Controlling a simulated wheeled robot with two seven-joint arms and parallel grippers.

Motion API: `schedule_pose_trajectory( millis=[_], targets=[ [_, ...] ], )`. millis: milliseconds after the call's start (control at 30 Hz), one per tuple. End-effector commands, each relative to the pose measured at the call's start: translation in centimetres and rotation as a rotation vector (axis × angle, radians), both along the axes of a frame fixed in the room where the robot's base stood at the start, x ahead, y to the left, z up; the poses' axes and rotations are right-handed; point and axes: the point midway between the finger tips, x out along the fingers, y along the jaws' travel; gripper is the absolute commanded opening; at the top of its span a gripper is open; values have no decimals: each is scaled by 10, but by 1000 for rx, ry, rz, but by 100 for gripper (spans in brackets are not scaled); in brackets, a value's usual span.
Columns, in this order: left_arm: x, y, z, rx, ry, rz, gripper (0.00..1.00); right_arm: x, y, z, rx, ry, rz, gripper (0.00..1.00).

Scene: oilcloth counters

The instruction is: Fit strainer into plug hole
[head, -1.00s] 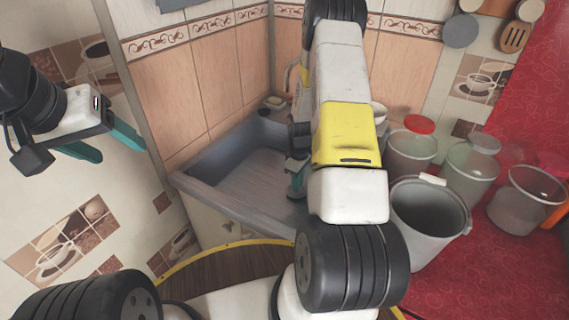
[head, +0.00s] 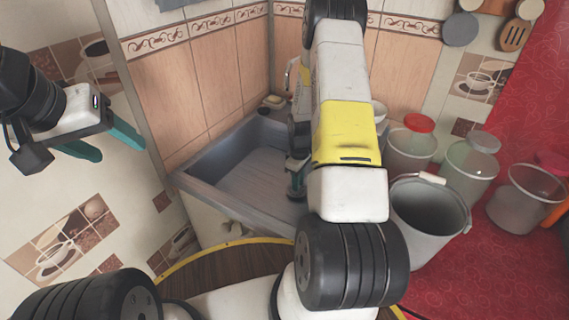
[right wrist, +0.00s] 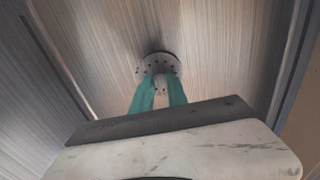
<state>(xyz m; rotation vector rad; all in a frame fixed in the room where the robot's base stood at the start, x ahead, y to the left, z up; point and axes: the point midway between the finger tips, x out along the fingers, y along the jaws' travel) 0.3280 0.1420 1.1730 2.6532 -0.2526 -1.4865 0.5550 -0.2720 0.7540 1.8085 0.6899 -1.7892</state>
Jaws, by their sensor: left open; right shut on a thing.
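My right gripper (right wrist: 160,92) has its teal fingers shut on the strainer (right wrist: 158,66), a small round grey disc with dark holes. The disc is just beyond the fingertips, over the brushed metal bottom of the sink (head: 245,178). In the head view my right gripper (head: 297,172) reaches down inside the sink near its right side, partly hidden by my own arm. The plug hole does not show; the strainer and fingers may cover it. I cannot tell whether the strainer touches the sink bottom. My left gripper (head: 118,150) is open and empty, left of the sink before the tiled wall.
A grey bucket (head: 428,225) stands right of my right arm. Lidded clear jars (head: 410,152) and other containers stand behind it on the red oilcloth (head: 500,265). A sponge-like item (head: 272,101) lies at the sink's back corner. The left part of the basin is empty.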

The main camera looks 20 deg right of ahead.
Motion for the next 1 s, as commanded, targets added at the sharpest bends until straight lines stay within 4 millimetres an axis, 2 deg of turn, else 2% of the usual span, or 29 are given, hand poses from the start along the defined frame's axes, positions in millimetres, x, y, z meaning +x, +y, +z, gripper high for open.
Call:
schedule_pose_trajectory(
  millis=[1000],
  targets=[
    [0, 0, 0, 0, 0, 0, 61, 0, 0, -9, 0, 0, 0, 0]
  ],
)
